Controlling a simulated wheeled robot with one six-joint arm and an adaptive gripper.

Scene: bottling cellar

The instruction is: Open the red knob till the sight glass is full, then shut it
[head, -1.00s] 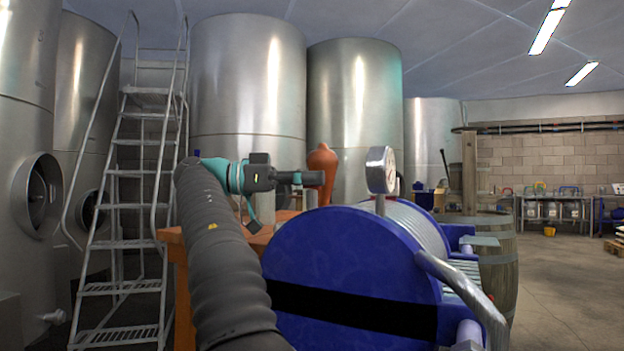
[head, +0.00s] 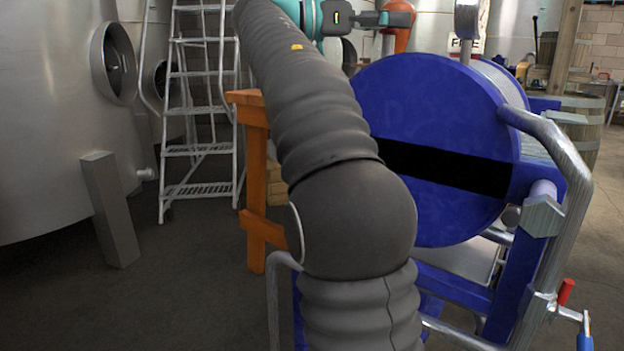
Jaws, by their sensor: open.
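A small red knob (head: 566,291) sits upright on a metal fitting at the lower right, on the pipework of the blue machine. I cannot make out a sight glass for certain. My gripper (head: 408,18) is at the top edge of the head view, far up and left of the red knob. It is open, points right and holds nothing that I can see. An orange-red bulb-shaped thing (head: 403,39) shows behind its fingers; I cannot tell whether they touch.
The blue machine (head: 440,225) with its round end plate and bent metal pipe (head: 572,160) fills the right. A blue handle (head: 585,335) is just below the red knob. An orange stand (head: 256,180), ladder (head: 200,150) and steel tank (head: 50,150) stand left. Floor at lower left is clear.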

